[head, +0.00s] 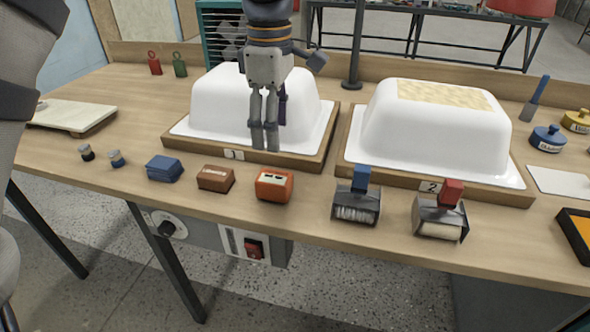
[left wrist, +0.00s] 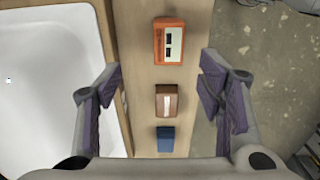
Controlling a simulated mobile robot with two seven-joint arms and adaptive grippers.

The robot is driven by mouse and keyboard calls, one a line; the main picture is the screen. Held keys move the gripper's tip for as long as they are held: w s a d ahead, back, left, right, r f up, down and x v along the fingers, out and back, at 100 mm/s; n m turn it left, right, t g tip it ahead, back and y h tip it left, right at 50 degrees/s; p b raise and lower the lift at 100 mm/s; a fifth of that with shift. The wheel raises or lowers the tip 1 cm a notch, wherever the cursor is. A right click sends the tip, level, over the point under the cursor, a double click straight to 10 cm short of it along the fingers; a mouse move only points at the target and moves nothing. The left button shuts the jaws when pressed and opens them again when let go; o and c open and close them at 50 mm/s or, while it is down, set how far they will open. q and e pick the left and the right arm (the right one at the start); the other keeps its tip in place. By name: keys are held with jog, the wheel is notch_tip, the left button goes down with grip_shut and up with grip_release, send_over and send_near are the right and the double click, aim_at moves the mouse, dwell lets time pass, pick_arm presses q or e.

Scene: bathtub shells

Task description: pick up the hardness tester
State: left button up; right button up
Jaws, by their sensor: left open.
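The hardness tester appears to be the small orange box (head: 274,185) with a pale top panel and two dark marks. It lies near the table's front edge, and it also shows in the left wrist view (left wrist: 169,42), uncovered. My left gripper (head: 265,146) points down in front of the left bathtub shell, behind the orange box in the head view. In the left wrist view its fingers (left wrist: 162,100) are wide apart with nothing between them touching. The orange box lies ahead of the fingertips there. My right gripper is not seen.
A brown box (head: 215,178) and a blue box (head: 164,168) lie left of the orange one. Two brush-like tools (head: 357,203) (head: 440,218) lie to its right. White shells (head: 215,95) (head: 435,130) on wooden trays stand behind. A strip of bare tabletop surrounds the orange box.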

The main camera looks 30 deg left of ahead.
aim_at(274, 177)
pick_arm(q)
jog(key=f, duration=0.3)
jog(key=s+f, duration=0.1)
jog(key=f, duration=0.6)
jog(key=shift+s+d+f, duration=0.1)
jog(key=shift+s+f, duration=0.15)
jog(key=shift+f, duration=0.5)
jog(key=c, duration=1.4)
